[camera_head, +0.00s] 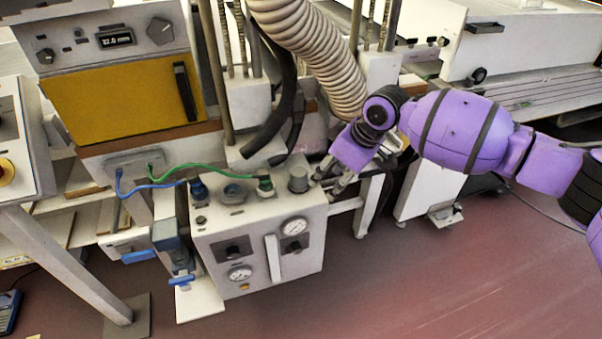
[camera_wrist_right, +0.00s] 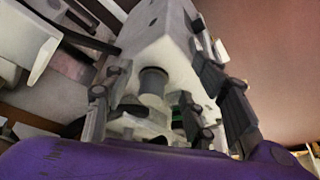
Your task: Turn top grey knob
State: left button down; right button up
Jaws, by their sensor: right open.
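The top grey knob (camera_head: 298,178) is a short grey cylinder standing on the top face of a white control box (camera_head: 262,226), near its right end. My right gripper (camera_head: 328,180) is just right of the knob, its fingers pointing down and left towards it. In the right wrist view the knob (camera_wrist_right: 153,82) shows between the two spread fingers of the right gripper (camera_wrist_right: 165,78). The fingers are open, with a gap on each side of the knob in that view. I cannot tell whether either finger touches it. My left gripper is not in view.
Green (camera_head: 205,168) and blue (camera_head: 150,185) cables plug into the box top left of the knob. A ribbed hose (camera_head: 318,52) and a black hose (camera_head: 272,125) hang behind.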

aim_at(302, 172)
jog(key=w+a, duration=0.1)
jog(key=a, duration=0.1)
jog(key=w+a, duration=0.3)
jog(key=a, duration=0.1)
jog(key=shift+w+a, duration=0.25)
jog(key=x, duration=0.5)
jog(key=shift+d+f, duration=0.1)
jog(key=shift+d, duration=0.05)
jog(key=c, duration=1.1)
